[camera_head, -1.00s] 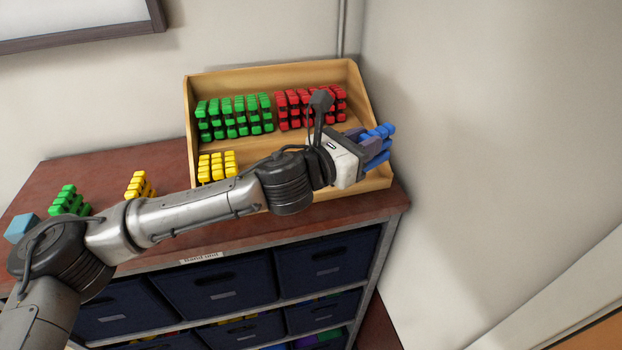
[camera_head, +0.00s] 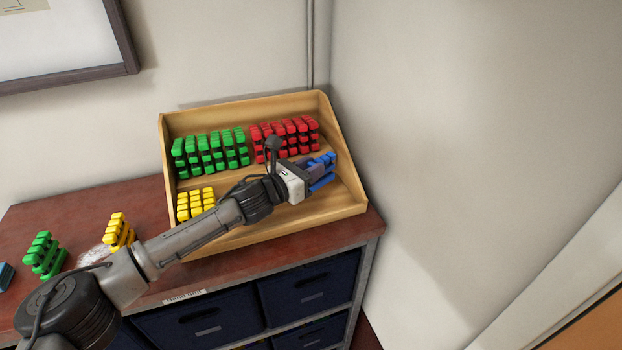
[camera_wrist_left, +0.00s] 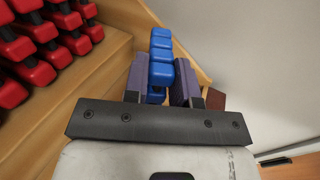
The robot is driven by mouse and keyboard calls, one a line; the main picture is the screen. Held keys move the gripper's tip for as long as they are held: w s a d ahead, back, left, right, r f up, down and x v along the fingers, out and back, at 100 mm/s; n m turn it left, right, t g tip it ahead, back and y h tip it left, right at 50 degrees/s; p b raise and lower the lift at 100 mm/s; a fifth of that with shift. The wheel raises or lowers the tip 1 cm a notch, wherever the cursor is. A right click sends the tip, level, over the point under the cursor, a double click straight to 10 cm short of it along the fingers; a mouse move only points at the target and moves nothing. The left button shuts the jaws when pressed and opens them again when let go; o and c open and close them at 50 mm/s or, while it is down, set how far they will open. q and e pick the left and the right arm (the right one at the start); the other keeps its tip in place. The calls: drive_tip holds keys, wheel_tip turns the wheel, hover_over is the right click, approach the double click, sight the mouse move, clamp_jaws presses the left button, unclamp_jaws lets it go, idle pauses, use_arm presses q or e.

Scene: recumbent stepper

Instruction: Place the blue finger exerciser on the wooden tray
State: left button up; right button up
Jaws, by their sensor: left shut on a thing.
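The blue finger exerciser (camera_head: 324,170) is between the fingers of my left gripper (camera_head: 308,172), at the right end of the stepped wooden tray (camera_head: 347,199). In the left wrist view, the gripper (camera_wrist_left: 164,85) is shut on the blue exerciser (camera_wrist_left: 161,55), with a finger on each side. The tray's wood (camera_wrist_left: 110,62) shows beneath and to the left. I cannot tell whether the exerciser touches the tray. My right gripper is not in view.
Green exercisers (camera_head: 210,152) and red exercisers (camera_head: 285,137) fill the tray's upper step; yellow ones (camera_head: 195,203) stand lower left. Loose green (camera_head: 45,255) and yellow (camera_head: 119,232) exercisers stand on the cabinet top (camera_head: 75,213). A wall (camera_head: 420,160) rises close on the right.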

use_arm(q)
wheel_tip(320, 180, down, 4)
drive_tip(key=shift+r+p, duration=0.25)
drive_tip(key=shift+p, duration=0.25)
drive_tip(key=shift+f, duration=0.1)
drive_tip(key=shift+f, duration=0.2)
drive_tip(key=o, duration=0.9)
drive_tip(key=shift+o, duration=0.2)
drive_tip(key=shift+r, duration=0.1)
